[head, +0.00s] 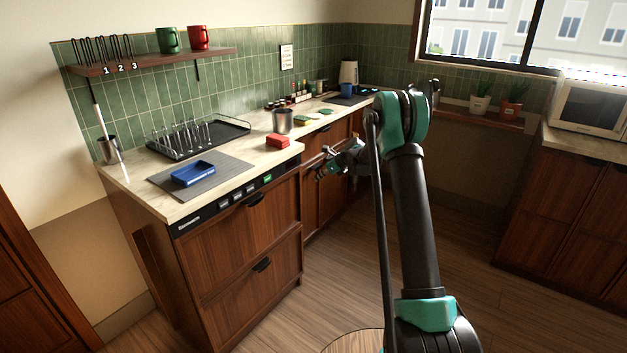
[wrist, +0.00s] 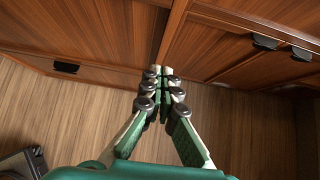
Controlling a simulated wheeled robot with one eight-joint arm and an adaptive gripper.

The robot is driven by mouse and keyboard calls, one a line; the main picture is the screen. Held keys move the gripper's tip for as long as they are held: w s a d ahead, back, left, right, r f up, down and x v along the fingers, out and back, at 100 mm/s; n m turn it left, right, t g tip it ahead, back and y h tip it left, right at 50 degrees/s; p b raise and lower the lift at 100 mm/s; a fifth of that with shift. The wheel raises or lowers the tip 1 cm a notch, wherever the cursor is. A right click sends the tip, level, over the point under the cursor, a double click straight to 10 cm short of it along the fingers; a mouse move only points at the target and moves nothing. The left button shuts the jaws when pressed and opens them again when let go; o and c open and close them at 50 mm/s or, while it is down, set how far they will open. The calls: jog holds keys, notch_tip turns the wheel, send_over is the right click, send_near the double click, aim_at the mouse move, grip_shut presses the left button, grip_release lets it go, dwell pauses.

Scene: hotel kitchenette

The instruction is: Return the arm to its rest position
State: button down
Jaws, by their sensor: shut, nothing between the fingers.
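My gripper (head: 324,170) hangs in front of the lower cabinets in the head view, left of my raised arm links and below the counter's height. In the wrist view my gripper (wrist: 160,77) has its fingers together at the tips, with nothing between them. Behind the fingertips are wooden cabinet fronts (wrist: 222,55) and the floor (wrist: 240,120). How far the fingertips are from the cabinet fronts is hard to tell.
The counter (head: 235,155) holds a blue tray (head: 192,174) on a grey mat, a red block (head: 277,141), a metal canister (head: 282,121) and a dish rack (head: 205,142). A microwave (head: 590,105) stands right. Open floor (head: 500,270) lies right of my arm.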

jog(key=s+d+r+n+h, duration=0.1)
jog(key=s+d+r+n, duration=0.25)
jog(key=s, duration=0.45)
jog(key=s+d+r+n+h, duration=0.1)
jog(key=s+d+r+n, duration=0.15)
jog(key=s+n, duration=0.45)
jog(key=s+d+r+n+h, duration=0.1)
jog(key=s+d+r+n, duration=0.15)
jog(key=s, duration=0.75)
jog(key=s+d+f+n+h, duration=0.1)
jog(key=s+d+n, duration=0.2)
jog(key=s, duration=0.7)
jog(key=s+d+f+n+h, duration=0.1)
jog(key=s+n, duration=0.4)
jog(key=s, duration=0.6)
jog(key=s+d+f+n+g+h, duration=0.1)
jog(key=s+d+f+n+h, duration=0.1)
jog(key=s, duration=0.8)
jog(key=d+f+n, duration=0.1)
jog(key=d+n, duration=0.1)
jog(key=shift+s+d+f, duration=0.15)
jog(key=shift+d+f, duration=0.05)
jog(key=shift+d, duration=0.1)
